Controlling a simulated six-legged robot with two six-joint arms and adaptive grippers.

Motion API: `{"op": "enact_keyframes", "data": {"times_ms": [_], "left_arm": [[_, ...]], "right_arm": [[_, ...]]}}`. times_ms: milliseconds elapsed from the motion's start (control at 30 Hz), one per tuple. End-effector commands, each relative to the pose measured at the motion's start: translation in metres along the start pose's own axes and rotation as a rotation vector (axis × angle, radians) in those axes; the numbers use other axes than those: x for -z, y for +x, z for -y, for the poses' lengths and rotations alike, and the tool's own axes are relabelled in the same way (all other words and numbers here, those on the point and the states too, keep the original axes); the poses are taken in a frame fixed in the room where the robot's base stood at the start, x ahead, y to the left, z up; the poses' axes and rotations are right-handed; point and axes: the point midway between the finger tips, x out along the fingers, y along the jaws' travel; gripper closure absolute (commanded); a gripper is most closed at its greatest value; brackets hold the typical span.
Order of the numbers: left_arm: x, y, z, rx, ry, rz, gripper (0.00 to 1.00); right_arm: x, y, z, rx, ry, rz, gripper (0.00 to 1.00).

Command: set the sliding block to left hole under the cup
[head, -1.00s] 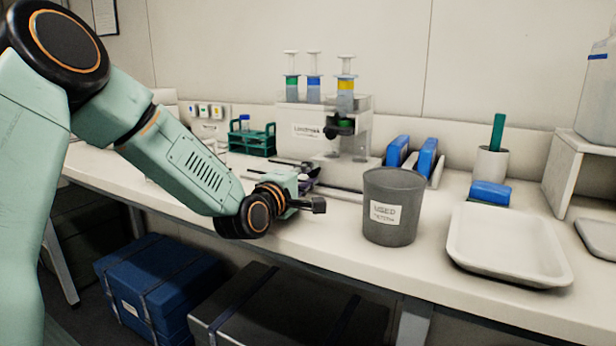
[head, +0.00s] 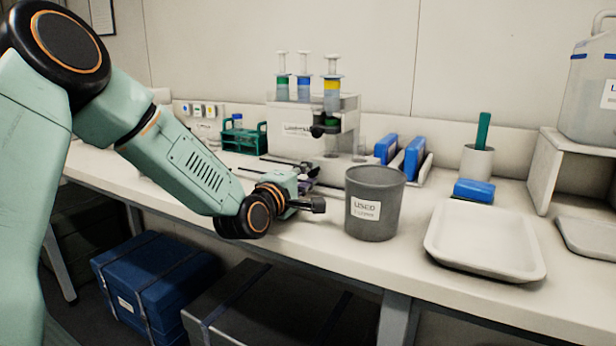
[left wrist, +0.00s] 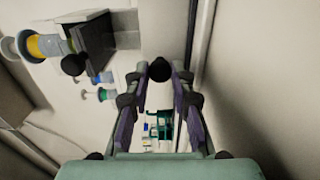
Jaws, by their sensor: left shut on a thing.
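The dispensing stand (head: 300,115) is a pale box at the back of the bench, with three upright syringes on top. A small clear cup (head: 361,147) seems to stand at the stand's right side. My left gripper (head: 308,180) is low over the bench before the stand. In the left wrist view its purple-padded fingers close on a small dark round piece (left wrist: 160,70); what it belongs to is unclear. The holes cannot be made out.
A grey bin labelled USED (head: 375,215) stands right of my left gripper. A white tray (head: 485,270), a blue block (head: 474,190) and a white pot (head: 477,160) are further right. A green rack (head: 243,138) is behind left. Bare bench lies along the front edge.

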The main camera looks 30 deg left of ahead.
Motion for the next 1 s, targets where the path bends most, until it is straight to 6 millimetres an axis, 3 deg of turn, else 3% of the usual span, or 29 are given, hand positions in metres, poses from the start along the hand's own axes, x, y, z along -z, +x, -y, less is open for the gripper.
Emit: {"op": "enact_keyframes", "data": {"times_ms": [333, 367, 467, 767, 1000], "left_arm": [[-0.003, -0.001, 0.001, 0.004, 0.006, 0.013, 1.00], [-0.003, -0.001, 0.001, 0.004, 0.006, 0.013, 0.74], [-0.002, -0.001, 0.001, 0.004, 0.005, 0.012, 0.66], [-0.002, -0.001, 0.000, 0.002, 0.003, 0.007, 0.66], [-0.002, -0.024, -0.001, 0.000, -0.003, 0.006, 0.66]], "right_arm": [[0.000, 0.000, 0.000, 0.000, 0.000, 0.000, 0.60], [0.000, 0.000, 0.000, 0.000, 0.000, 0.000, 0.60], [0.000, 0.000, 0.000, 0.000, 0.000, 0.000, 0.60], [0.000, 0.000, 0.000, 0.000, 0.000, 0.000, 0.60], [0.000, 0.000, 0.000, 0.000, 0.000, 0.000, 0.60]]}}
